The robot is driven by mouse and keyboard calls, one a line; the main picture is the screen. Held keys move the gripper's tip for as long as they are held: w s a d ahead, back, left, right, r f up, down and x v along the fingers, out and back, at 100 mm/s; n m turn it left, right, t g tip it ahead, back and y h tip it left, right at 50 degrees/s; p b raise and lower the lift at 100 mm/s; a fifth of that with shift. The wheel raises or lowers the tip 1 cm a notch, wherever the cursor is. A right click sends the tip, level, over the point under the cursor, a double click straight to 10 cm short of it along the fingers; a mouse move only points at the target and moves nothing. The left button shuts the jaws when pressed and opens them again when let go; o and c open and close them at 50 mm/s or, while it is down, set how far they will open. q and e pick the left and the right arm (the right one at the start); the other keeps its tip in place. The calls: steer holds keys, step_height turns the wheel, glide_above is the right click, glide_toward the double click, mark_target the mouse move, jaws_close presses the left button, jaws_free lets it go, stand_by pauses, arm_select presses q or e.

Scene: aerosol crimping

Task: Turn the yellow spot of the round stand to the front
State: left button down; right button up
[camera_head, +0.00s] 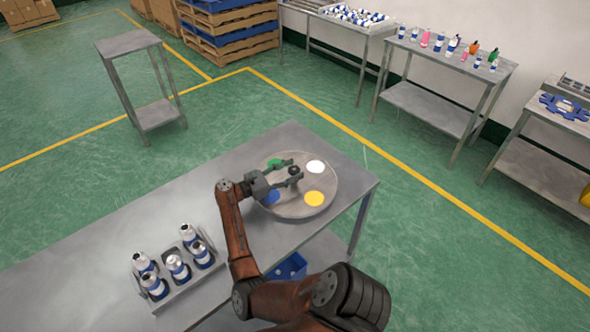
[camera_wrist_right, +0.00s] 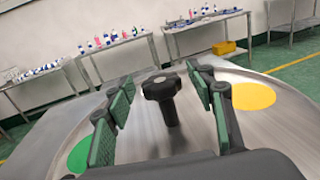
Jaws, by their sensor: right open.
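The round stand (camera_head: 298,210) lies on the metal table and carries four coloured spots. The yellow spot (camera_head: 314,198) is at its near right; the white spot (camera_head: 316,167) is at the far right, the green spot (camera_head: 275,163) at the far left and the blue spot (camera_head: 271,197) at the near left, partly behind my gripper. A dark knob (camera_wrist_right: 162,88) rises from the stand's middle. My right gripper (camera_head: 290,172) is open over the stand, its fingers on either side of the knob, with gaps visible in the right wrist view. My left gripper is not in view.
A tray (camera_head: 184,284) with several blue-and-white cans stands on the metal table (camera_head: 90,272), left of the stand. A blue bin (camera_head: 290,267) is below the table. Side tables with bottles (camera_head: 440,62) and parts stand along the wall, across open green floor.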

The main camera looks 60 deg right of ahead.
steer(key=v, duration=0.6)
steer(key=shift+a, duration=0.15)
stand_by(0.3)
